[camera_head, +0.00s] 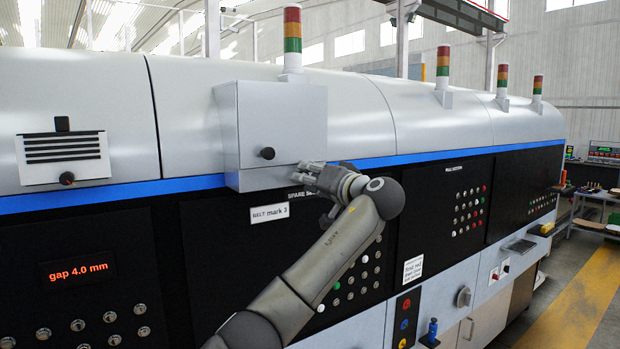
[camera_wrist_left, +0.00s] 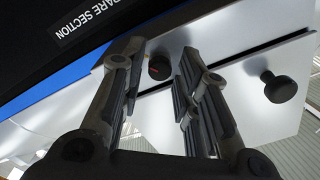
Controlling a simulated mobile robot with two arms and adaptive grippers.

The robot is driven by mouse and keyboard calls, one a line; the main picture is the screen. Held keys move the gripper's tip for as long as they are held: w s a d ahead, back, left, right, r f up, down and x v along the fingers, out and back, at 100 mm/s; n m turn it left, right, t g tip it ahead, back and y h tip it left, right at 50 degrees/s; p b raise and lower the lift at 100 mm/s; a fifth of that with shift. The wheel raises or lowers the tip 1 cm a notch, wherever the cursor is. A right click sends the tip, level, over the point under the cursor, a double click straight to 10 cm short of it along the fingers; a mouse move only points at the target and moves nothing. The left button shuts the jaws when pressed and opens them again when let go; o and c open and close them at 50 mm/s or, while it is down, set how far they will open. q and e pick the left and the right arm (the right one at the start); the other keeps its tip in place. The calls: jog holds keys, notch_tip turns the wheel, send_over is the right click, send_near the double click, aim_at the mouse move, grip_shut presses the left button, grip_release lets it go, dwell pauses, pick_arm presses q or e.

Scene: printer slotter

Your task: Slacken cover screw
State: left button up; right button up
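My left gripper (camera_head: 312,178) is at the lower right front of the grey box cover (camera_head: 283,120) on the machine. In the left wrist view its two fingers (camera_wrist_left: 158,82) are open. A black knob (camera_head: 267,153) sticks out of the box front, left of the gripper; the left wrist view also shows a black knob (camera_wrist_left: 278,87), outside the fingers. My right gripper is not in view.
A label reading "BELT mark 3" (camera_head: 269,214) and a black button panel (camera_head: 355,275) lie below the box. A vented unit (camera_head: 65,155) with a dark knob is at left. A red display (camera_head: 79,272) reads "gap 4.0 mm". Free floor (camera_head: 580,290) is at right.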

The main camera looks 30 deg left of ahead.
pick_arm(q)
grip_shut()
jog(key=shift+f, duration=0.1)
jog(key=n+b, duration=0.8)
jog(key=n, duration=1.9)
jog(key=shift+w, duration=0.1)
jog(key=shift+n, duration=0.3)
dwell(0.4)
